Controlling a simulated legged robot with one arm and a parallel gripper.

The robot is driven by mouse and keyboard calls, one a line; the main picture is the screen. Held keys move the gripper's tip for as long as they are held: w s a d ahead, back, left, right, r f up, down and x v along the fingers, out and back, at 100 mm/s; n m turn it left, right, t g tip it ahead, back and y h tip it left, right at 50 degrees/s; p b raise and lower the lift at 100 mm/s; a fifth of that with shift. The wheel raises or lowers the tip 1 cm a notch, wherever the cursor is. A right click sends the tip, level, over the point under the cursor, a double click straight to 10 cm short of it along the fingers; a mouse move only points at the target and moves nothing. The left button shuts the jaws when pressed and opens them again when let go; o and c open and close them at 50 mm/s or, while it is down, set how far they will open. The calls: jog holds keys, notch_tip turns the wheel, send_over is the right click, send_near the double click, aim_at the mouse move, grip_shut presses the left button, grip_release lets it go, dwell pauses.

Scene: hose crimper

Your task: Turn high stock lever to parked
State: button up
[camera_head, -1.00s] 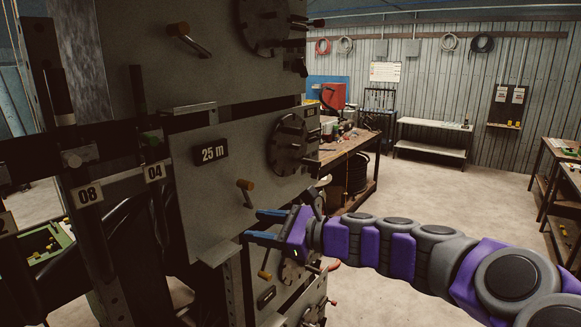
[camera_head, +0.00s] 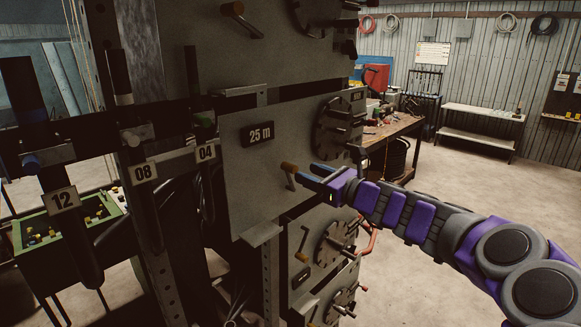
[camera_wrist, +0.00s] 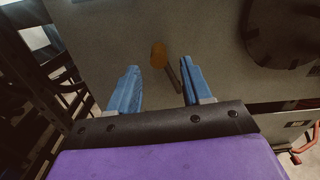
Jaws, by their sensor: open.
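A lever with an orange-brown knob (camera_head: 289,167) sticks out of the grey panel marked "25 m" (camera_head: 259,134). My gripper (camera_head: 313,177) is just right of this lever in the head view, with its blue fingers pointing toward the panel. In the wrist view, the knob (camera_wrist: 159,54) and its dark shaft show ahead, between the open gripper fingers (camera_wrist: 160,87) and nearer the right one. Nothing is held. Another lever with an orange-brown knob (camera_head: 233,9) is on the panel above. A lower lever (camera_head: 303,241) is on the panel below. Whether the fingers touch the lever cannot be told.
A round dark dial (camera_head: 335,127) sits right of the lever on the same panel. A red handle (camera_head: 367,243) juts out below my arm. Tagged posts "04", "08" and "12" (camera_head: 62,200) stand at left. Open floor (camera_head: 440,190) lies to the right.

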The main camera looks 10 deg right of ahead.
aim_at(296, 169)
jog(key=x, duration=0.7)
jog(key=shift+w+a+f, duration=0.1)
jog(key=shift+w+a, duration=0.15)
jog(key=shift+a, duration=0.1)
grip_shut()
